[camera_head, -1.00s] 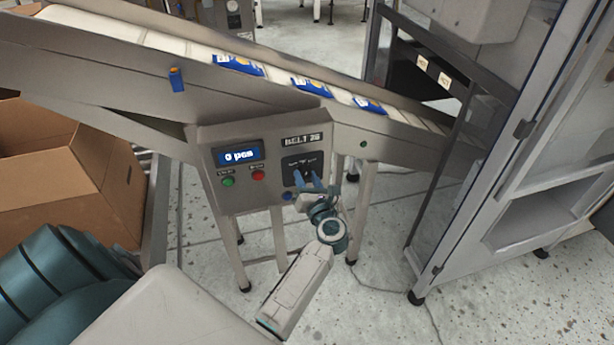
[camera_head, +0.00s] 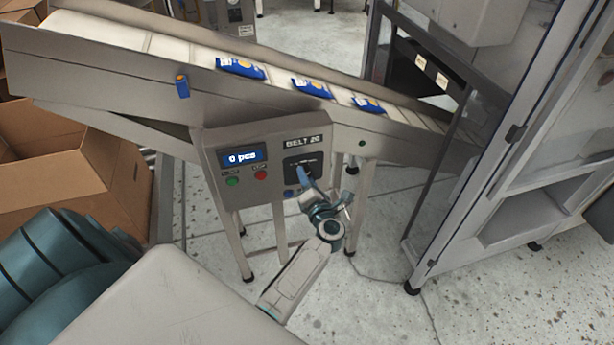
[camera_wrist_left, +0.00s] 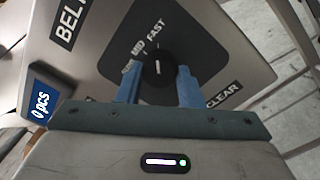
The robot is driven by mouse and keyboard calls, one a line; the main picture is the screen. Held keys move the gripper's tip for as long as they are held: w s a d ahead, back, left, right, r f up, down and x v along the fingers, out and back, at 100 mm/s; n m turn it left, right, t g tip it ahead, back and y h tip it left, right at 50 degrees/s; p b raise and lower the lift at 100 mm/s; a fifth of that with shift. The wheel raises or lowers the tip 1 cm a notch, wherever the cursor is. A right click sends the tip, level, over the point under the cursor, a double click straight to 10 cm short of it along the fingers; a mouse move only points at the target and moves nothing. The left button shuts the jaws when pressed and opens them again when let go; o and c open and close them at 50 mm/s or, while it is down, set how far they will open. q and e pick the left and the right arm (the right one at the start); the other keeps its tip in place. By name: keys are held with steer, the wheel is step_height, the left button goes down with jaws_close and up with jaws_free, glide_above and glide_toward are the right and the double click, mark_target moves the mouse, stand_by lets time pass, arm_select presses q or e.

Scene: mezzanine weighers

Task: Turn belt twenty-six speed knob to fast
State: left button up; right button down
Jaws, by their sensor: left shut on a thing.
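My right gripper is not in view.
The box has a "0 pcs" display (camera_head: 244,157), a green button (camera_head: 232,181) and a red button (camera_head: 261,175). Above runs the sloping conveyor with several blue packets (camera_head: 312,87). An open cardboard box (camera_head: 75,190) stands left, a glazed cabinet (camera_head: 500,190) right.

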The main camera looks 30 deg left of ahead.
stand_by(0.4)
arm_select(q)
steer(key=o, duration=1)
steer(key=shift+c, duration=0.2)
